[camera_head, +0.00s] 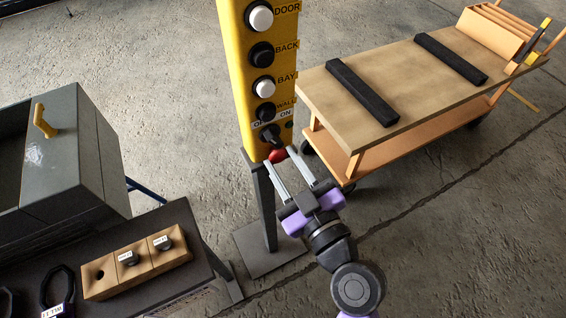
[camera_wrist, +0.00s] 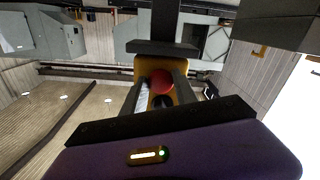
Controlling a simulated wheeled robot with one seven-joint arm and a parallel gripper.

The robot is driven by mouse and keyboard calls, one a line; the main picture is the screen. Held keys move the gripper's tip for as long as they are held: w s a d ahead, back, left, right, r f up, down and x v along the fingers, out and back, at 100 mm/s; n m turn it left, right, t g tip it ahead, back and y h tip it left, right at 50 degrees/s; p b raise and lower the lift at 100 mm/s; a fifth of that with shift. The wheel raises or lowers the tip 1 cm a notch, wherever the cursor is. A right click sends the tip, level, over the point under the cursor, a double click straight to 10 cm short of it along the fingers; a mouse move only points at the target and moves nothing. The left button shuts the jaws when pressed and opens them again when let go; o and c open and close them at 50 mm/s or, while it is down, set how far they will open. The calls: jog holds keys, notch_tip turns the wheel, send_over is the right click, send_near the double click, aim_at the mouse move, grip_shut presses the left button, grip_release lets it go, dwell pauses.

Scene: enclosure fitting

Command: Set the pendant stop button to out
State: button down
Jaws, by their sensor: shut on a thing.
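The yellow pendant (camera_head: 238,75) stands upright on a dark post, with several black and white buttons and a black switch down its front. The red stop button (camera_head: 276,155) is at its lower end. My gripper (camera_head: 279,157) reaches up from below right, with its two grey fingers on either side of the red button. In the wrist view the red button (camera_wrist: 161,80) sits between the fingertips (camera_wrist: 161,85), in front of the yellow pendant end (camera_wrist: 148,64). The jaws are shut on it. Whether the button is in or out cannot be told.
A wooden-topped orange cart (camera_head: 390,75) with two black strips stands at the right. A grey enclosure (camera_head: 75,150) with a yellow handle and a wooden block (camera_head: 135,264) with knobs sit on a dark bench at the left. The floor right of my arm is clear.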

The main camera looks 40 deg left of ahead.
jog(key=shift+d, duration=0.1)
jog(key=c, duration=1)
grip_release()
jog(key=shift+o, duration=0.2)
jog(key=b+v, duration=0.2)
jog(key=v, duration=0.6)
